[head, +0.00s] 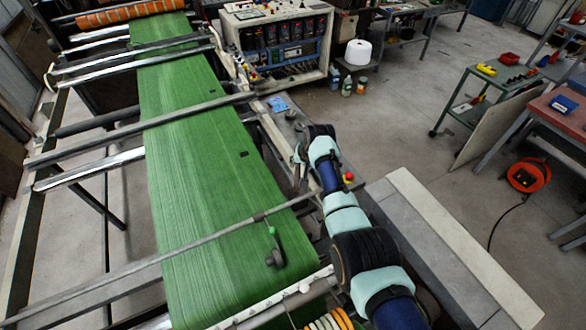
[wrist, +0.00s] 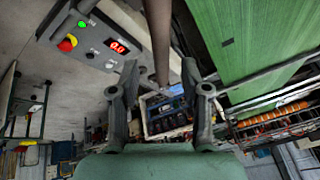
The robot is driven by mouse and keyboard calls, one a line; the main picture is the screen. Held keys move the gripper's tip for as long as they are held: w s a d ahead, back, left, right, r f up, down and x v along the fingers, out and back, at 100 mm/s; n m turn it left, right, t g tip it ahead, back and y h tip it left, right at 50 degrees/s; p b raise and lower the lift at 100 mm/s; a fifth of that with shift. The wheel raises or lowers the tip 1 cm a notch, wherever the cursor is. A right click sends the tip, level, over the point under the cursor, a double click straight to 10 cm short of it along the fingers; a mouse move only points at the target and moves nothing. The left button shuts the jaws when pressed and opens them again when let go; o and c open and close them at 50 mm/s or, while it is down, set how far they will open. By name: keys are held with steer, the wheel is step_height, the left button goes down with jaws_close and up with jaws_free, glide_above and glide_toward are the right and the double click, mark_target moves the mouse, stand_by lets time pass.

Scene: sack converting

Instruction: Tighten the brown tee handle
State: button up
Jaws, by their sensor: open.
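A brown round bar (wrist: 160,38) comes down from the top of the wrist view, between the two fingers of my gripper (wrist: 160,78). It looks like part of the brown tee handle; the rest of the handle is out of view or hidden. The fingers are spread, with a visible gap on each side of the bar, and I cannot tell how far ahead of the tips it is. In the head view my gripper (head: 299,160) is beside the right edge of the green web, and my arm hides the handle there.
A grey control panel with a red display (wrist: 117,47) and emergency stop (wrist: 68,43) is left of the bar. The green web (head: 205,180) runs under several metal rollers. A control cabinet (head: 280,45) stands behind. A white bench top (head: 450,240) lies right of my arm.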

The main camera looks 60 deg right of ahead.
mark_target(299, 168)
steer(key=b+x, duration=0.4)
steer(key=shift+f, duration=0.45)
steer(key=shift+w+d+f+b, duration=0.1)
steer(key=shift+w+f+b, duration=0.2)
steer(key=shift+b, duration=0.8)
steer(key=shift+r, duration=0.1)
jaws_close()
